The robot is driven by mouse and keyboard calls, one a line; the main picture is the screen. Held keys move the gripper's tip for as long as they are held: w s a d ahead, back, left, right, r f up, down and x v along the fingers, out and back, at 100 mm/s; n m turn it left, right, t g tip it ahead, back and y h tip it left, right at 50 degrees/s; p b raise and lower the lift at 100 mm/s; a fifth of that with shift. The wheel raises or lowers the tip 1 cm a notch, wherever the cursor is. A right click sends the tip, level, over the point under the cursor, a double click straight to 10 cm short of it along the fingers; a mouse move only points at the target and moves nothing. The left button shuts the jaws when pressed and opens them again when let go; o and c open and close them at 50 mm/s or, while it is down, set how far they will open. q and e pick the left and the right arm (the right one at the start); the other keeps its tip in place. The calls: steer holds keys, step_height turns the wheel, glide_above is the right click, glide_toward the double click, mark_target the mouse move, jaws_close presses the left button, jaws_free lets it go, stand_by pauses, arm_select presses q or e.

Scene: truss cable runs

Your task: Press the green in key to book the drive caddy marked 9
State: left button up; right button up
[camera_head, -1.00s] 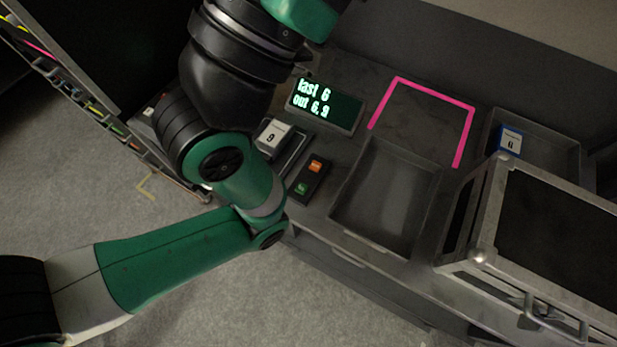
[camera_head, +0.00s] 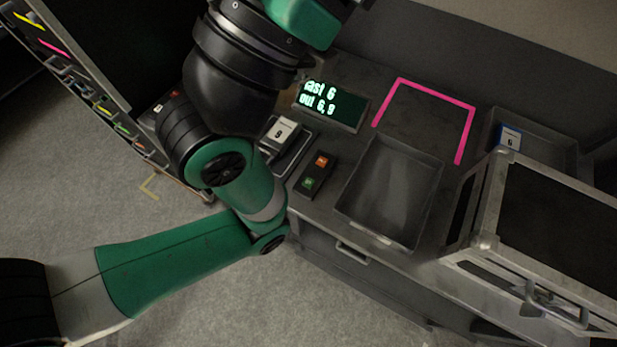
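The drive caddy marked 9 (camera_head: 281,134) sits on a dark reader or cradle on the bench, partly hidden behind my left arm. To its right is a small dark key box with an orange key (camera_head: 321,161) and the green in key (camera_head: 309,183) nearer the front edge. A display (camera_head: 330,104) behind reads "last 6" and "out 6, 9". My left arm crosses the left half of the view and rises past the top edge, so its gripper is out of frame. My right gripper does not show.
An empty grey tray (camera_head: 389,192) lies right of the keys. A pink outline (camera_head: 437,91) marks the bench behind it. A caddy marked 6 (camera_head: 509,138) stands in another tray (camera_head: 555,148) at right. A metal-framed case (camera_head: 484,239) stands front right. A rack with coloured cables (camera_head: 100,108) is at left.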

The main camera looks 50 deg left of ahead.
arm_select(q)
steer(key=shift+s+f, duration=0.1)
steer(key=shift+s, duration=0.05)
jaws_close()
stand_by(0.5)
stand_by(1.3)
